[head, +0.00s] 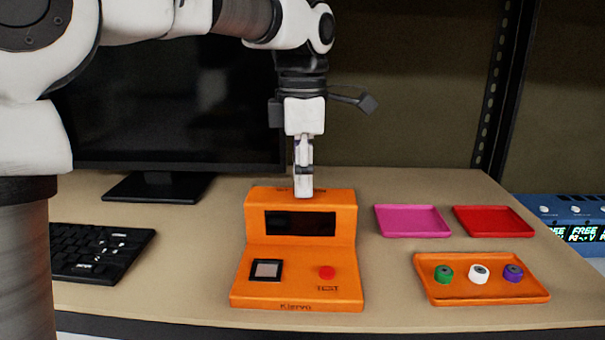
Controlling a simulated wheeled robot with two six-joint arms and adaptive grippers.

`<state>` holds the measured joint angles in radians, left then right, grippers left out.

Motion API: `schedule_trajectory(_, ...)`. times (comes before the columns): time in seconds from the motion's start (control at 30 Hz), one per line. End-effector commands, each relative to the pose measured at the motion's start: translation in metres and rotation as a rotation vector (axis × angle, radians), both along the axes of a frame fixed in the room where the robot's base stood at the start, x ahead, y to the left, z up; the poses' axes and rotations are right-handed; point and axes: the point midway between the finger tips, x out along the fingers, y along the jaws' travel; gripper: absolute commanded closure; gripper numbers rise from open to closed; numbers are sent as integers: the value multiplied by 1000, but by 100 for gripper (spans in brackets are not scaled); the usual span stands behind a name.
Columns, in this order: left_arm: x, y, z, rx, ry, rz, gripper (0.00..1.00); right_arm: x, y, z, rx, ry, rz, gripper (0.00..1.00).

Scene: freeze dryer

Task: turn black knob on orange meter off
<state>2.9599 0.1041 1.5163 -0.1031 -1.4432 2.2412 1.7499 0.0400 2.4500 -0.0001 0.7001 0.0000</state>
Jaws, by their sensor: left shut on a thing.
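The orange meter (345,255) stands on the desk, with a dark display window on its upright part, a square switch with a pale face at front left and a red button (327,272) at front right. My left gripper (303,188) points straight down at the top of the meter, near the middle of its upper edge. Its fingers are closed together there, on the black knob. The knob itself is hidden by the fingers, so its setting cannot be seen. My right gripper is not in view.
A monitor (180,110) and keyboard (95,252) are at left. A pink tray (412,221) and a red tray (493,221) lie right of the meter. An orange tray (482,292) holds green, white and purple capped vials. A blue device (570,215) is at far right.

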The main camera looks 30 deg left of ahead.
Motion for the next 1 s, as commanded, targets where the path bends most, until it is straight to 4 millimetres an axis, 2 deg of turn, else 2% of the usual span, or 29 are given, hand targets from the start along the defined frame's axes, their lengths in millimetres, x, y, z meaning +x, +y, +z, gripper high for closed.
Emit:
schedule_trajectory(0.17,0,0,0,-1,1,0,100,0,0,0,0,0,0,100)
schedule_trajectory(0.2,0,0,0,-1,1,0,64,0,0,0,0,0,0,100)
schedule_trajectory(0.23,0,0,0,-1,1,0,53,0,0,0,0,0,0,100)
schedule_trajectory(0.27,0,0,0,-1,1,-1,49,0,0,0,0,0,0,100)
schedule_trajectory(0.53,0,0,0,0,0,-1,49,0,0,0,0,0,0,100)
schedule_trajectory(0.67,1,0,10,0,-2,-1,49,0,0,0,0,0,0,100)
schedule_trajectory(0.77,1,0,29,1,-4,-1,49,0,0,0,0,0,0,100)
schedule_trajectory(1.0,1,0,92,0,-4,-1,49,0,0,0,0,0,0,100)
